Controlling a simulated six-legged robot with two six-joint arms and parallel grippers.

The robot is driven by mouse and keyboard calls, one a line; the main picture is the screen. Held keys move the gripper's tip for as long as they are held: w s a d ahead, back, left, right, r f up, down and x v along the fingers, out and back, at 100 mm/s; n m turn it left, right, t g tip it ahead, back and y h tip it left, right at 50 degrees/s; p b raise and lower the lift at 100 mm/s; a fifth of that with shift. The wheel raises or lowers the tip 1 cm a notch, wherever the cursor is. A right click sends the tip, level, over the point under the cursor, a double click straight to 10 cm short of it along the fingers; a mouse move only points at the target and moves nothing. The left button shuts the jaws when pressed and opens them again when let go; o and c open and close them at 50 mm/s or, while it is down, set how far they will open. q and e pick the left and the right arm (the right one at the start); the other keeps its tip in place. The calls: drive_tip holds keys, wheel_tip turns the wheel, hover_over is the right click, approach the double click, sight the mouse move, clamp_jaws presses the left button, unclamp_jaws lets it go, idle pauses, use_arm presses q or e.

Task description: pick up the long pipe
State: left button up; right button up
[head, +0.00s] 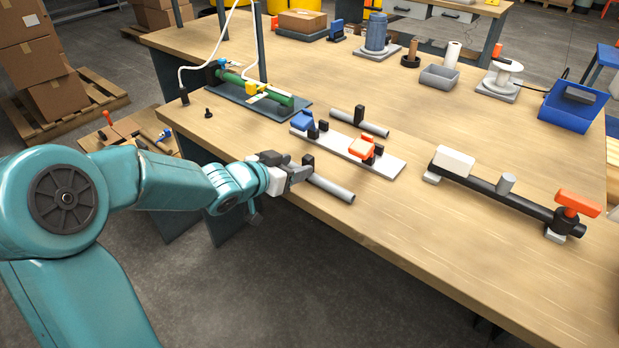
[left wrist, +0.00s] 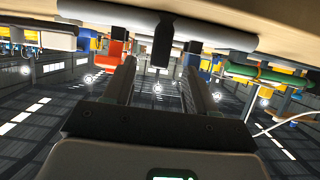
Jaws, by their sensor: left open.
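A long grey pipe (head: 332,187) lies near the front edge of the wooden table, with a black upright grip (head: 308,161) on it. A second, shorter-looking grey pipe (head: 362,125) with a black grip lies farther back, so I take the nearer one as the long pipe. My left gripper (head: 299,174) is at the left part of the near pipe, beside its grip. In the left wrist view, which is upside down, the pipe (left wrist: 215,36) crosses the top and its grip (left wrist: 163,42) shows between my open, empty fingers (left wrist: 158,78). Contact cannot be told. My right gripper is not in view.
A pale plate (head: 345,150) with blue and orange clamps lies behind the pipe. A black bar assembly (head: 500,193) with an orange handle is at right. A green pump unit (head: 262,92) stands at back left. The table front right of the pipe is clear.

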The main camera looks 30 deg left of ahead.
sight(305, 163)
use_arm(q)
drive_tip(key=shift+x, duration=0.8)
drive_tip(key=b+x, duration=0.1)
drive_tip(key=x, duration=0.3)
drive_tip(key=shift+w+f, duration=0.3)
drive_tip(key=shift+s+r, duration=0.1)
drive_tip(key=shift+c, duration=0.3)
clamp_jaws()
